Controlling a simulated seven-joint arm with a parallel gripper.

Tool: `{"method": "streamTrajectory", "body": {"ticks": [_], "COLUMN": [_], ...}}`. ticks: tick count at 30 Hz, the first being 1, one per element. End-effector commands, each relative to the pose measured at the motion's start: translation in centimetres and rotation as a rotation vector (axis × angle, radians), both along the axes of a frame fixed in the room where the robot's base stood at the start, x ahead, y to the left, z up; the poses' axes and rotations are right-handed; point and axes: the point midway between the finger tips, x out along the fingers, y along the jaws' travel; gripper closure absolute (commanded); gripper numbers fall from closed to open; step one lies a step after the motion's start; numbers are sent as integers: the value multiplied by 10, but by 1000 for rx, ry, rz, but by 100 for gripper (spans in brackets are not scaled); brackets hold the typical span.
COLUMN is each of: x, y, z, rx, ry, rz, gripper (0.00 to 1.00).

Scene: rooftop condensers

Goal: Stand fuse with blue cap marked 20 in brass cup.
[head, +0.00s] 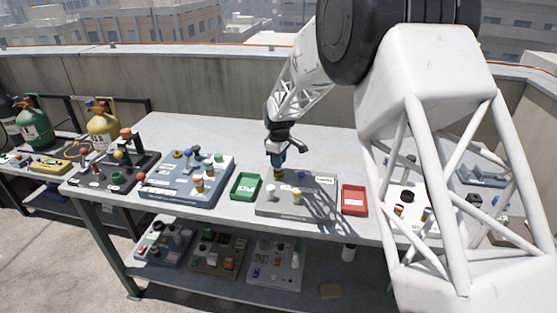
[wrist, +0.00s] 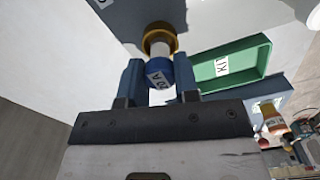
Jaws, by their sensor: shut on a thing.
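My gripper (head: 277,157) is shut on the fuse with the blue cap. In the wrist view my gripper's fingers (wrist: 160,82) sit on either side of the blue cap (wrist: 160,73), whose white label is turned and only partly readable. The fuse's pale body (wrist: 158,48) points away from my gripper toward the brass cup (wrist: 161,28), and its end overlaps the ring. I cannot tell how deep the end sits in the cup. In the head view the brass cup (head: 279,175) is directly below my gripper, on the grey board (head: 275,209).
A green tray (head: 245,186) lies left of the board and a red tray (head: 354,200) right of it. Two small pale-topped pieces (head: 270,192) stand on the board's front part. A blue-grey board (head: 190,190) with several fuses is further left.

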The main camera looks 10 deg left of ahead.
Motion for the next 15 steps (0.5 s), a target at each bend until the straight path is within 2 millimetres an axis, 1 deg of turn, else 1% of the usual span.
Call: {"method": "streamTrajectory", "body": {"ticks": [15], "x": [0], "y": [0], "z": [-6], "rx": [0], "ry": [0], "rz": [0], "gripper": [94]}}
